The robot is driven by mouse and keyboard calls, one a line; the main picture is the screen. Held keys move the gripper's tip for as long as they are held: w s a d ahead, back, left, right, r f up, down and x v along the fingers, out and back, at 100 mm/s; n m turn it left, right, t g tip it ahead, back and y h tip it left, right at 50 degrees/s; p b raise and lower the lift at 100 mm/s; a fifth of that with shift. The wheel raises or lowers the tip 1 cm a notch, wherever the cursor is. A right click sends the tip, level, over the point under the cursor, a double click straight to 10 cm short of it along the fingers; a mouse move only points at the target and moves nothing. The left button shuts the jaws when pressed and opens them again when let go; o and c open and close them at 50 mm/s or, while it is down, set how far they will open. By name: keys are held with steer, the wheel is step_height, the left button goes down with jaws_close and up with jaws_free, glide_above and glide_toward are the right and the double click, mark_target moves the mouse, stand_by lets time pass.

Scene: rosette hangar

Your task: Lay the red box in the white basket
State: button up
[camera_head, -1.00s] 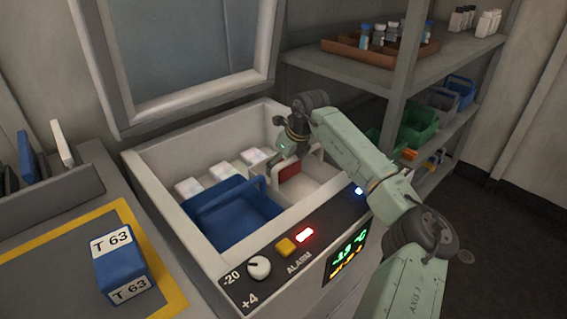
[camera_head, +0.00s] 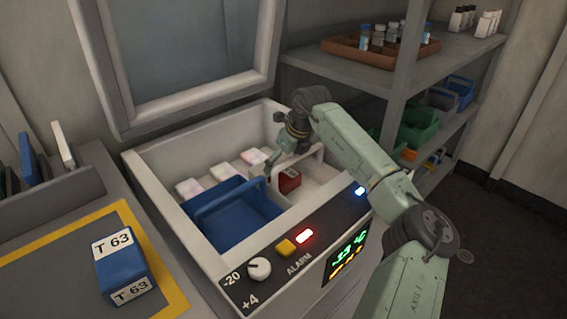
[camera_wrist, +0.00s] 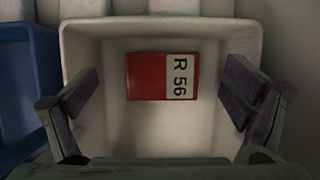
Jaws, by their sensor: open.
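The red box (camera_head: 289,180) lies in the white basket (camera_head: 314,187), inside the open chest. In the wrist view, the red box (camera_wrist: 146,77) lies flat on the floor of the white basket (camera_wrist: 112,32), near its far wall. Its white label reads R 56. My gripper (camera_head: 281,162) is over the basket with its fingers spread wide. In the wrist view the fingers stand apart to the left and right of the box, touching no part of it. My gripper and arm hide part of the basket in the head view.
A blue basket (camera_head: 235,212) stands beside the white one in the chest. Several pale packs (camera_head: 222,171) lie behind it. The chest's raised lid (camera_head: 185,95) stands at the back. A blue T 63 box (camera_head: 122,268) sits on the left counter. Shelves (camera_head: 352,66) stand at right.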

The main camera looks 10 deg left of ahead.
steer(key=b+v, duration=0.1)
steer(key=v, duration=1)
steer(key=shift+d+r, duration=0.15)
steer(key=shift+r, duration=0.1)
steer(key=shift+r, duration=0.1)
